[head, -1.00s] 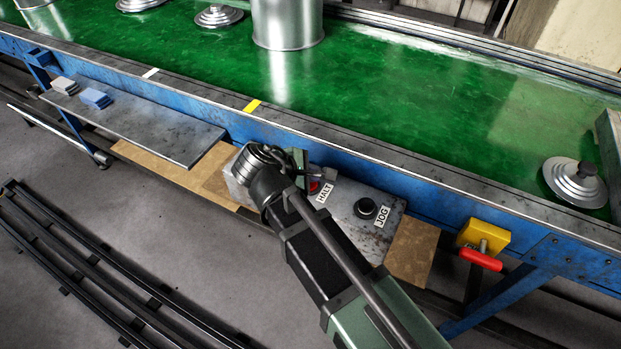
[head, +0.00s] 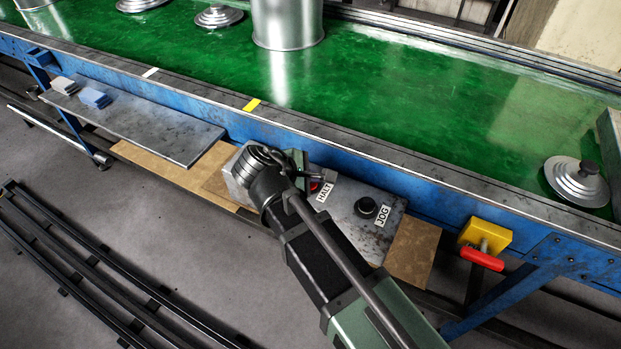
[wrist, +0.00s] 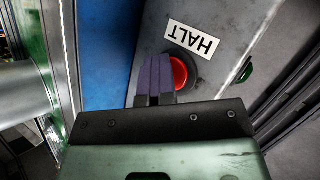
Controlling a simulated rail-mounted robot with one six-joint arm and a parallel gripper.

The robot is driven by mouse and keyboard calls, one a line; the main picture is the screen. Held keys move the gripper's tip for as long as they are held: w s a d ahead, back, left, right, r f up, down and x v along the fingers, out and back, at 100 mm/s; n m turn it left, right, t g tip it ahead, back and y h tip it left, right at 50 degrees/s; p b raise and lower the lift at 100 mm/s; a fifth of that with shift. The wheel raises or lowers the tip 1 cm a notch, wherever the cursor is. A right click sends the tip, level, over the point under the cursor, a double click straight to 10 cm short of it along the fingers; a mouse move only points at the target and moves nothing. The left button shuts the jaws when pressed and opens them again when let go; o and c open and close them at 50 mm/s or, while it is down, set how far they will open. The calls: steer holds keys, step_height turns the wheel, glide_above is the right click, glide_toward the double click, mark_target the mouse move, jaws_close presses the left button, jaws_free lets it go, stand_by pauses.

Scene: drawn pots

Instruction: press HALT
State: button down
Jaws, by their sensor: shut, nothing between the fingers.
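The red HALT button (wrist: 179,73) sits on a grey control box beside its white HALT label (wrist: 192,40). In the head view the label (head: 325,192) shows just right of my wrist, and the red button (head: 315,187) is partly hidden by my gripper. My gripper (wrist: 157,62) is shut and empty. In the wrist view its purple fingers lie just left of the red button and overlap its left edge. I cannot tell whether they touch it.
A black button (head: 366,207) with a JOG label (head: 383,215) is right of HALT on the same box. A red handle (head: 482,260) on a yellow box (head: 485,236) is farther right. A grey shelf (head: 150,128) is left. The green belt (head: 400,110) runs behind.

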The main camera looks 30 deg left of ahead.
steer(key=shift+r+p, duration=0.25)
steer(key=shift+p, duration=0.1)
steer(key=shift+a+r+p, duration=0.1)
steer(key=shift+r+p, duration=0.4)
steer(key=shift+p, duration=0.1)
step_height(320, 180, up, 5)
steer(key=p, duration=0.5)
steer(key=shift+r, duration=0.15)
